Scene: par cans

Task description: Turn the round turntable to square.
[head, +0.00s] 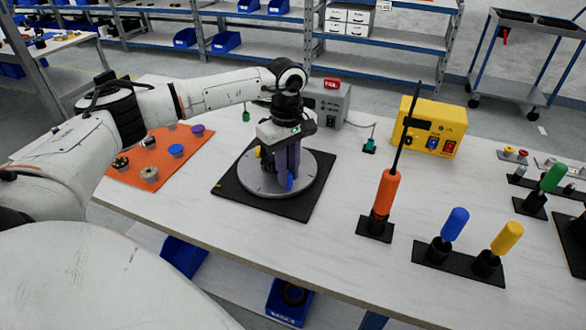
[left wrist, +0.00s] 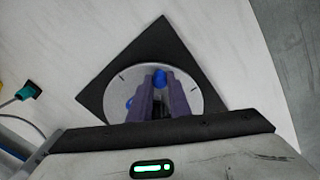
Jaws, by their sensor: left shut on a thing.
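The round turntable (head: 254,184) is a flat grey disc on a square black base (head: 298,209), left of the middle of the table. My left gripper (head: 287,176) reaches down over the disc with its purple fingers. The left wrist view shows the turntable (left wrist: 120,88) with dark tick marks near its rim, and the black base as a diamond. There the left gripper (left wrist: 159,90) is shut on a blue post (left wrist: 160,76). The fingers and wrist hide part of the disc. My right gripper is out of view.
An orange mat (head: 135,172) with several knobs lies to the left. A grey box with a red sign (head: 331,100) and a yellow box (head: 430,128) stand behind. An orange-handled tool (head: 386,190) stands upright to the right, with blue and yellow handles beyond.

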